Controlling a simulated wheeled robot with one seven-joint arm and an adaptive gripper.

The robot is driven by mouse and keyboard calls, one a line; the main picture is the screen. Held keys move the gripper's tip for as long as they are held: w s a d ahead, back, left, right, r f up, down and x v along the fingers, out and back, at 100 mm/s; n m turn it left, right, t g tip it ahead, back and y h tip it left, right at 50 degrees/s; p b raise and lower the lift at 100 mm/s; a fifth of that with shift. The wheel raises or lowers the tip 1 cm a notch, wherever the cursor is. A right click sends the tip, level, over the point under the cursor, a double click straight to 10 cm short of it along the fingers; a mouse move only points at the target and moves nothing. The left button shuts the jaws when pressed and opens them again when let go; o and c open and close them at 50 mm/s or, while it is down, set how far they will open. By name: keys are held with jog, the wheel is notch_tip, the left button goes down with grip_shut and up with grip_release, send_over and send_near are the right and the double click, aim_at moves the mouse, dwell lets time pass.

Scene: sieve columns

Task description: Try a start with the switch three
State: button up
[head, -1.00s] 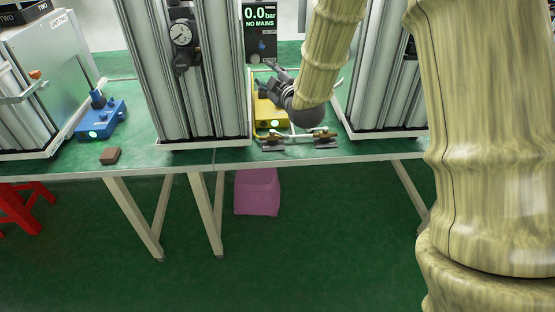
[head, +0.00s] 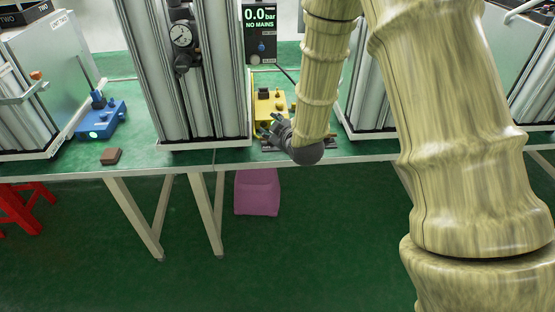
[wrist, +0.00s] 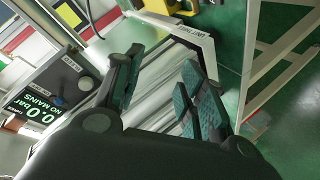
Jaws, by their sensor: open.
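The screen marked THREE (head: 260,28) reads 0.0 bar and NO MAINS in the head view. A small blue knob shows on its panel, and the same panel (wrist: 52,92) lies at the left of the wrist view. A yellow unit (head: 263,108) with a dark block on top stands on the bench below the screen. I cannot tell which part is switch three. My gripper (head: 272,130) is at the yellow unit's front, near the bench edge, partly hidden by my arm. In the wrist view my gripper (wrist: 163,88) is open and empty, with a ribbed column beyond its fingers.
A tall sieve column with a gauge (head: 181,35) stands left of the yellow unit. Another column (head: 370,90) stands on its right, partly behind my arm. A blue unit (head: 100,120) and a brown block (head: 110,156) are farther left. A pink box (head: 257,192) is under the bench.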

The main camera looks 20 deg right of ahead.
jog(key=s+f+m+g, duration=0.1)
jog(key=s+f+g, duration=0.1)
jog(key=s+f, duration=0.3)
notch_tip(320, 180, down, 4)
jog(key=shift+s+a+r+m, duration=0.1)
jog(key=shift+s+a+m, duration=0.05)
jog(key=shift+a+m, duration=0.15)
